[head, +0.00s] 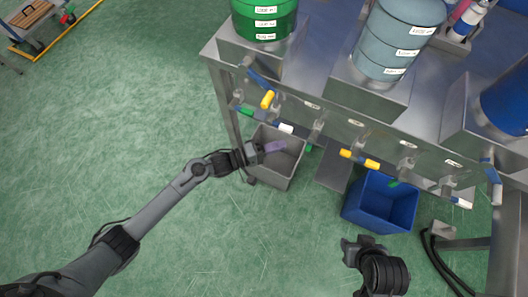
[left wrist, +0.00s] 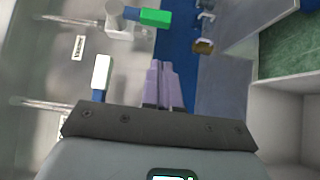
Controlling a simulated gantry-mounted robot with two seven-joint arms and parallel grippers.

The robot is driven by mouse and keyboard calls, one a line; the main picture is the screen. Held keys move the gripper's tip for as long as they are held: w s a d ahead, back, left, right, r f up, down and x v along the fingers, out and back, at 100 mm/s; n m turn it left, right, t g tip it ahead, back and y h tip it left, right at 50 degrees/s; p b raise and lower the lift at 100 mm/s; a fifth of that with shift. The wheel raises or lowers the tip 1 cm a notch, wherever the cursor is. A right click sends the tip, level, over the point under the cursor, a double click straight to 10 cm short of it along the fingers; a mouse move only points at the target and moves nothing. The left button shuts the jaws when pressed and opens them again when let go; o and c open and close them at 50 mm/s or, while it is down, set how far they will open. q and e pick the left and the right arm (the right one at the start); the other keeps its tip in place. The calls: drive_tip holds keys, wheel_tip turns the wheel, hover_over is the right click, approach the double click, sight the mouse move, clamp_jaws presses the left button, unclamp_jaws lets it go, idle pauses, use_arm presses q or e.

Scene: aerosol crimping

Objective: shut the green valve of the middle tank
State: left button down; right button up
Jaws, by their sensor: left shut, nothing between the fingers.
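The middle tank (head: 398,38) is blue-grey and stands on a steel block on the bench. Several coloured valve handles line the bench front below the tanks. One green handle (head: 393,183) shows over the blue bin, and a smaller bit of green (head: 309,147) shows further left. I cannot tell for sure which belongs to the middle tank. My left gripper (head: 276,146) has purple fingers, shut and empty, over the grey bin. In the left wrist view a green handle (left wrist: 155,17) lies beyond the fingertips, apart from them. My right gripper (head: 350,250) is low at the right; its jaws are unclear.
A grey bin (head: 291,177) and a blue bin (head: 350,213) stand under the bench front. A black cable (head: 430,255) lies at the right.

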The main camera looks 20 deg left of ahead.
use_arm(q)
drive_tip(key=d, duration=0.2)
drive_tip(key=d+b, duration=0.2)
drive_tip(key=d, duration=0.1)
drive_tip(key=shift+w+d, duration=0.25)
drive_tip(key=shift+d, duration=0.1)
